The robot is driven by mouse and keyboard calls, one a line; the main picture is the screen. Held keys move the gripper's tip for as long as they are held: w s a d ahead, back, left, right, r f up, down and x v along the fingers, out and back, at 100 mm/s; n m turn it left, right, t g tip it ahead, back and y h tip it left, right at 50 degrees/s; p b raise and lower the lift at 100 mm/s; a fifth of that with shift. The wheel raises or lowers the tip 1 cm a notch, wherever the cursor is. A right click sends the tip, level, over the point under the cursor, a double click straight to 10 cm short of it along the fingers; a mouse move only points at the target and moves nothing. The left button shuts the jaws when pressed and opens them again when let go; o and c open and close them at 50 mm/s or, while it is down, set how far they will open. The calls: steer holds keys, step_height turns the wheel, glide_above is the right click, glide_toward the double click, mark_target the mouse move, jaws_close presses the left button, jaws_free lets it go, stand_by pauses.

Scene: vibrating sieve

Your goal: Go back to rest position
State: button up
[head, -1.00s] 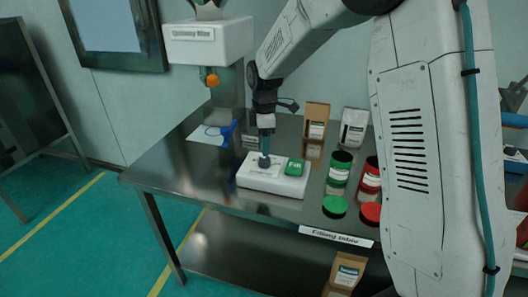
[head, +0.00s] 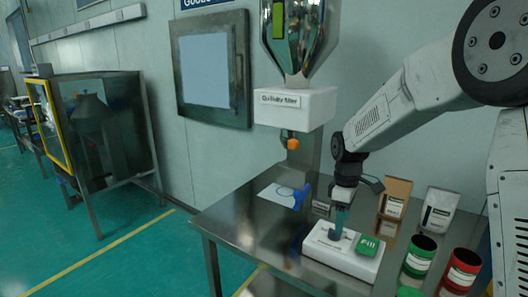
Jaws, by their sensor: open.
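My gripper (head: 341,208) is over the left part of the white box with a green "Fill" button (head: 368,245) on the metal table. It points down, close above or at the box's dark grey knob (head: 334,234); I cannot tell whether they touch. The fingers look small and no held object shows between them. My arm reaches in from the right edge of the view.
The Quality filler (head: 295,107) hangs above the table (head: 235,218). A blue scoop (head: 301,196) lies on a white sheet behind the box. Paper bags (head: 395,195), a green can (head: 420,255) and a red can (head: 461,268) stand right. A glass-fronted cabinet (head: 110,125) stands left.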

steer(key=s+d+r+m, duration=0.1)
steer(key=s+r+m, duration=0.3)
steer(key=s, duration=0.7)
steer(key=s+d+r+m+t, duration=0.1)
steer(key=s+r+m, duration=0.2)
steer(key=s, duration=0.9)
steer(key=s+r+m+t, duration=0.1)
steer(key=s+r+m, duration=0.3)
steer(key=s, duration=0.7)
steer(key=shift+s+d+r+m, duration=0.2)
steer(key=shift+d+r+m, duration=0.15)
steer(key=shift+r, duration=0.3)
